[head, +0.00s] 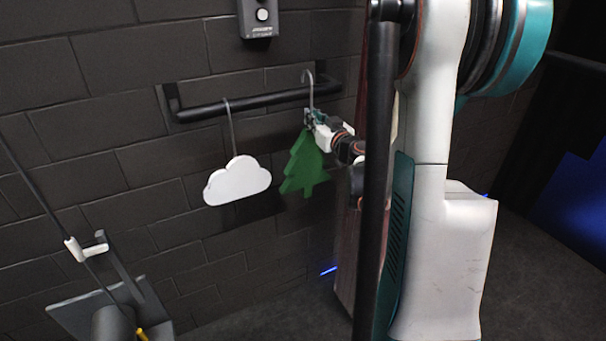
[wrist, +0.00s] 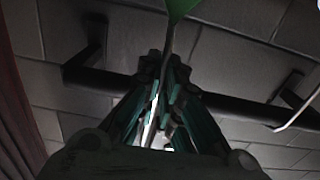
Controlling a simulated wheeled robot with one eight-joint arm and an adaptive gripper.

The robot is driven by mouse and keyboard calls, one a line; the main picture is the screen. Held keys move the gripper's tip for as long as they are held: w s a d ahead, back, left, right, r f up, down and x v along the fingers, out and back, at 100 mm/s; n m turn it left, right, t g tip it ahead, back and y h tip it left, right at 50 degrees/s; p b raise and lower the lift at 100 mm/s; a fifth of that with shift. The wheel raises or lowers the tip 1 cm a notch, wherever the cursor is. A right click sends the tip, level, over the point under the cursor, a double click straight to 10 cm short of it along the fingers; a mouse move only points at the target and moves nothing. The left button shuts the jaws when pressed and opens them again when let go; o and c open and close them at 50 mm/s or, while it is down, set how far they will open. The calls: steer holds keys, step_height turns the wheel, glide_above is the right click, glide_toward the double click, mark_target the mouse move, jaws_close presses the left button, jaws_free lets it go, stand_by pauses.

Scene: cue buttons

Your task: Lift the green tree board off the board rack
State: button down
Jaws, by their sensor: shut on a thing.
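The green tree board (head: 303,168) hangs upright below my gripper, with a thin hook stem rising from its top. My gripper (head: 311,120) is shut on that stem just above the board. The curved top of the hook stands clearly above the black bar of the board rack (head: 265,101); I cannot tell whether it is in front of the bar or over it. In the wrist view, my gripper's fingers (wrist: 164,75) close around the stem, and the green board (wrist: 181,8) shows at the top edge. The rack bar (wrist: 235,108) crosses behind the fingers.
A white cloud board (head: 237,182) hangs by its hook on the rack bar, left of the tree. A dark box with a round white button (head: 262,15) is on the brick wall above. A grey stand (head: 115,305) is at the lower left.

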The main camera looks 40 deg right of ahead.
steer(key=v, duration=1.1)
steer(key=shift+s+b, duration=0.2)
steer(key=shift+b, duration=0.1)
stand_by(0.6)
stand_by(0.6)
